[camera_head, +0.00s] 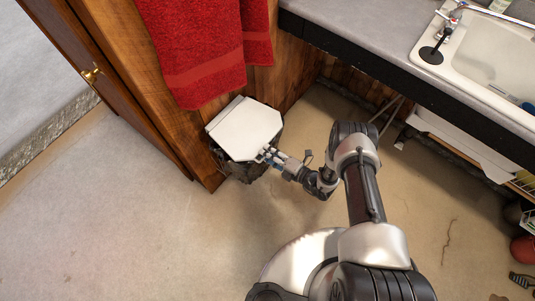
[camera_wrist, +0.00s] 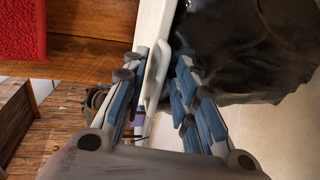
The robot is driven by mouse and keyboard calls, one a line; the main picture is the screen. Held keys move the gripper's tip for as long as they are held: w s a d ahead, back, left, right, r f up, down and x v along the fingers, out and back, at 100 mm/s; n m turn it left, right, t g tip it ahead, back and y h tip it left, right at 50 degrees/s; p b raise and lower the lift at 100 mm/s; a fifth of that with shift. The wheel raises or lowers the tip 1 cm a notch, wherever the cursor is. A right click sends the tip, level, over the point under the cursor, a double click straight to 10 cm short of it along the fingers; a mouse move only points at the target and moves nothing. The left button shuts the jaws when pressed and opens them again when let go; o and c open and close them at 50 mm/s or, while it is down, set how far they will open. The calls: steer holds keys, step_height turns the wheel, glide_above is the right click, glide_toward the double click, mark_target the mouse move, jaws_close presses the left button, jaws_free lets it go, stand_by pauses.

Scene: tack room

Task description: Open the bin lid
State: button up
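The bin (camera_head: 243,171) stands on the floor against the wooden panel, dark and bag-like below its flat white lid (camera_head: 245,128). The lid lies flat over the bin. My gripper (camera_head: 266,155) is at the lid's front right edge. In the wrist view, my gripper (camera_wrist: 163,70) has its fingers apart, with the white edge of the lid (camera_wrist: 156,22) and a raised lip between them. The left finger is close to the lip; I cannot tell if it touches. A gap shows beside the right finger. The dark bin body (camera_wrist: 240,60) shows at the right.
A red towel (camera_head: 197,50) hangs right above and behind the bin. A wooden door with a brass handle (camera_head: 92,73) is at the left. A counter (camera_head: 370,35) with a white sink (camera_head: 490,55) is at the right. The floor in front is clear.

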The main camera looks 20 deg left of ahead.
steer(key=shift+w+a, duration=0.15)
steer(key=shift+a, duration=0.2)
steer(key=shift+c, duration=0.2)
steer(key=c, duration=0.6)
steer(key=shift+f, duration=0.15)
steer(key=shift+d, duration=0.1)
